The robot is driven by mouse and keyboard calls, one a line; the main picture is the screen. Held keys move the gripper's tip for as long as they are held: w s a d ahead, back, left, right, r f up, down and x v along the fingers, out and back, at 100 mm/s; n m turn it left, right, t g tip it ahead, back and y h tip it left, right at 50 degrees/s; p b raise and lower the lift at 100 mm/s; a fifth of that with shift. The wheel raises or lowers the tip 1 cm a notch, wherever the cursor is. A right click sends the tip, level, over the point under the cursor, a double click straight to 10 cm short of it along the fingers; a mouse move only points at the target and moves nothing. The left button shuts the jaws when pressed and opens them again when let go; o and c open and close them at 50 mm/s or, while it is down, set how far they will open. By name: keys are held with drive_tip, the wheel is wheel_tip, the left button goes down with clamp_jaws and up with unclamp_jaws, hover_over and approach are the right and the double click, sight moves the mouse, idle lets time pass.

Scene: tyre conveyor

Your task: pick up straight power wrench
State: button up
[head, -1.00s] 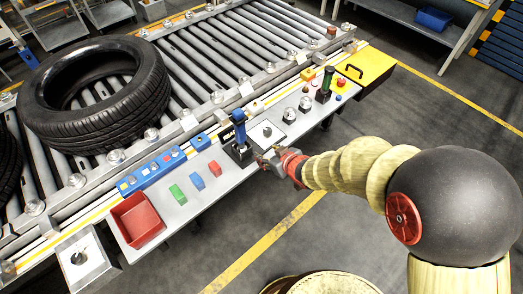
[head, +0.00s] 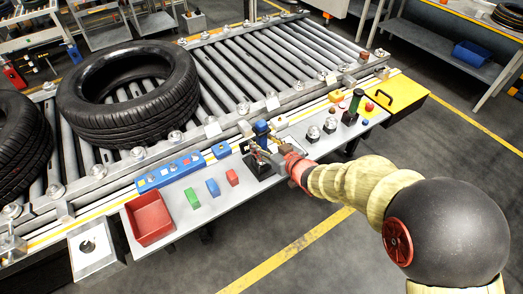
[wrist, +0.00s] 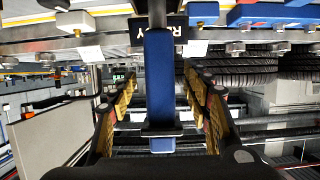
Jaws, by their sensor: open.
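The straight power wrench, a blue upright tool (head: 262,127), stands in a black holder (head: 258,168) on the grey side shelf of the conveyor. In the head view my gripper hides much of it. In the wrist view its blue body (wrist: 160,80) lies between the two fingers, with gaps visible on both sides. My gripper (head: 254,143) is open around the tool. The fingers also show in the wrist view (wrist: 162,92), one on each side of the blue body and apart from it.
A red bin (head: 150,218), small green, blue and red blocks and a blue button strip (head: 170,172) are to the left. A green-handled tool (head: 354,104) and a yellow case (head: 398,97) are to the right. Tyres (head: 130,92) lie on the rollers behind.

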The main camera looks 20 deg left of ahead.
drive_tip(key=shift+w+a+f, duration=0.25)
drive_tip(key=shift+w+a, duration=0.15)
drive_tip(key=shift+a, duration=0.1)
drive_tip(key=shift+c, duration=0.2)
drive_tip(key=c, duration=1.1)
clamp_jaws()
drive_tip(key=shift+r, duration=0.2)
